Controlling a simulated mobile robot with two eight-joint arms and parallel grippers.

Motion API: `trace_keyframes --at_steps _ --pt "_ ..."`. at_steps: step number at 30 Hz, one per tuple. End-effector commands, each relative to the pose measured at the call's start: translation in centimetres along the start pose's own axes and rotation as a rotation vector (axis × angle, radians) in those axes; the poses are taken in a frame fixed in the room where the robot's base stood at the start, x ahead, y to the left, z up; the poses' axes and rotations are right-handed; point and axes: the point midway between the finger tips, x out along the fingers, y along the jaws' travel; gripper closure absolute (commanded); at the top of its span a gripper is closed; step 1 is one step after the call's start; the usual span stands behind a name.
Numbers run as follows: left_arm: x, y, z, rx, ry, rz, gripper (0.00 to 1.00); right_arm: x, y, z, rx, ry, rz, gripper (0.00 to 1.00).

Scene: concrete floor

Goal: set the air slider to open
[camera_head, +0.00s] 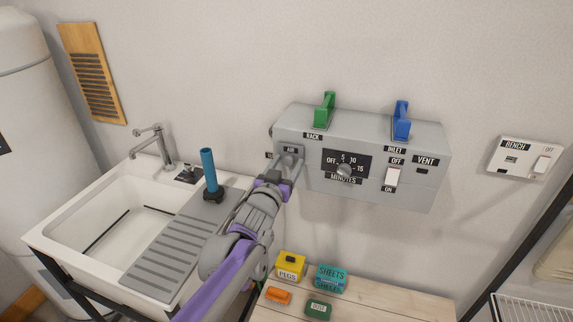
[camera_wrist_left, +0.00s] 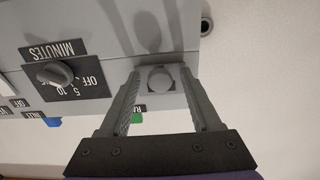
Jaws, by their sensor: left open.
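In the left wrist view, which sees the box upside down, the open fingers (camera_wrist_left: 160,88) stand on either side of a round grey knob (camera_wrist_left: 160,78), apparently the air slider. I cannot tell whether the fingers touch it. The slider's end markings are not visible. My right gripper is not in view.
Green (camera_head: 325,109) and blue (camera_head: 401,120) handles stand on top. Below are a sink (camera_head: 120,215) and a wooden table (camera_head: 370,302) holding small boxes.

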Motion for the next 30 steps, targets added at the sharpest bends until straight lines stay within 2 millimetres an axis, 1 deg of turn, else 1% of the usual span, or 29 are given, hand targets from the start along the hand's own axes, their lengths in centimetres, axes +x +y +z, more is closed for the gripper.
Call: trace_keyframes --at_steps 2,3,5,9,11,12,13,30 --pt "-0.02 0.0 0.0 0.0 0.0 0.0 0.38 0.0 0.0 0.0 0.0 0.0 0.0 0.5" --pt "-0.02 0.0 0.0 0.0 0.0 0.0 0.45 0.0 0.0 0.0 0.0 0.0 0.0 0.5" --pt "-0.03 0.0 0.0 0.0 0.0 0.0 0.56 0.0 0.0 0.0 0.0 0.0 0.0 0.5" --pt "-0.04 0.0 0.0 0.0 0.0 0.0 0.81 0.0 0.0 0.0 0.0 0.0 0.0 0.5" --pt "-0.04 0.0 0.0 0.0 0.0 0.0 0.92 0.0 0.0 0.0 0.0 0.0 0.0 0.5" --pt "-0.04 0.0 0.0 0.0 0.0 0.0 0.99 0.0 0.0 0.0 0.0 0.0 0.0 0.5" --pt "-0.04 0.0 0.0 0.0 0.0 0.0 1.0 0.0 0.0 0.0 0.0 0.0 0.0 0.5" --pt "-0.05 0.0 0.0 0.0 0.0 0.0 1.0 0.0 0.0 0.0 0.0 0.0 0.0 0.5"
